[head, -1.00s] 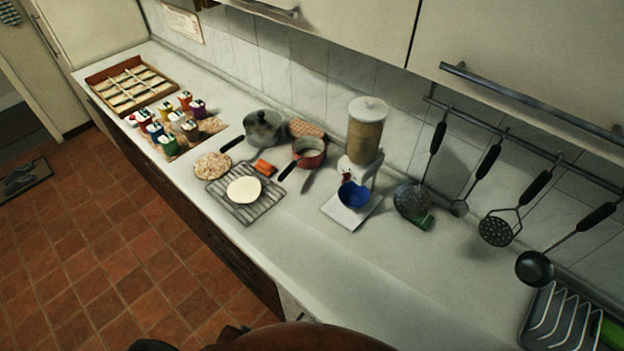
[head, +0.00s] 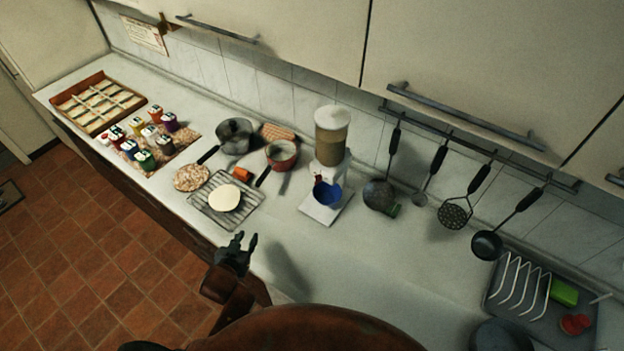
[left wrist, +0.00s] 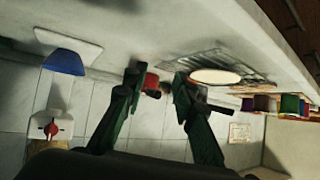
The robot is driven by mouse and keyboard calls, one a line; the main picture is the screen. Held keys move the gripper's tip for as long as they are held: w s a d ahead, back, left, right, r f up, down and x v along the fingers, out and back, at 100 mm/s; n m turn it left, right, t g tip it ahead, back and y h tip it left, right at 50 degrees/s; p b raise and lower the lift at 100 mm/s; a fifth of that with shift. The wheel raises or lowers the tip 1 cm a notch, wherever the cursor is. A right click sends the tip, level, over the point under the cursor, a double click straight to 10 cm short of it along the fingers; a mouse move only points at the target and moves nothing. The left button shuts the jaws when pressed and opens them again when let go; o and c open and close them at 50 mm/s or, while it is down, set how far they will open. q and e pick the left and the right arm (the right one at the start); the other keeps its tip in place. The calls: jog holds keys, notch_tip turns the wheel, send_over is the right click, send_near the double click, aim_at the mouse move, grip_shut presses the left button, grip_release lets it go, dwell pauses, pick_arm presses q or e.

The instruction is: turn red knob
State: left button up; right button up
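A dispenser (head: 332,130) with a clear, tan-filled top and a white body stands on the counter near the wall. Its red knob (left wrist: 52,129) shows on the white body at the left of the left wrist view; in the head view it is tiny. A blue bowl (head: 327,194) sits on the white base (head: 322,214) below it. My left gripper (head: 246,241) is over the counter's front edge, in front and left of the dispenser, apart from it. Its fingers are spread and empty, as the left wrist view (left wrist: 157,80) also shows. My right gripper is out of view.
A wire rack (head: 250,206) with a pale disc, a red pot (head: 282,157) and a grey pot (head: 235,134) stand left of the dispenser. Utensils hang from a rail (head: 470,147) on the right. The counter in front of the dispenser is clear.

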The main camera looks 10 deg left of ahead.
pick_arm(q)
jog(key=w+d+r+m+t+h, duration=0.1)
jog(key=w+d+r+t+h, duration=0.15)
jog(key=w+d+r, duration=0.35)
jog(key=m+t+h, duration=0.3)
jog(key=m+h, duration=0.1)
jog(key=h, duration=0.2)
send_near(315, 179)
jog(key=x, duration=0.2)
jog(key=shift+y, duration=0.25)
jog(key=x, duration=0.7)
jog(key=shift+d+p, duration=0.15)
jog(key=shift+p, duration=0.25)
grip_shut()
